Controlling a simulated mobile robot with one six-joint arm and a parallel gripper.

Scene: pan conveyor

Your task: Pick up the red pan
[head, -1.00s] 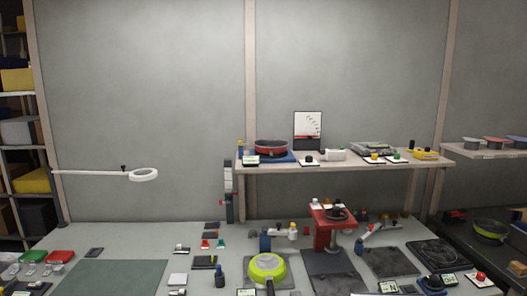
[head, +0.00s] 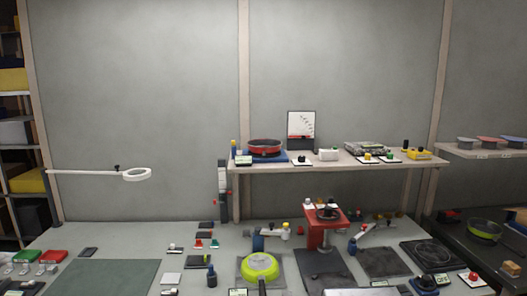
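A red pan (head: 264,147) with a dark inside sits on a blue base at the left end of the raised shelf (head: 330,166). No handle of it can be made out. My gripper is not in the head view, so whether it is open or shut does not show.
A lime green pan (head: 260,268) lies on a dark plate on the bench below the shelf. A red stand (head: 318,236) rises from the bench. The green mat (head: 105,279) is clear. Small devices crowd the bench.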

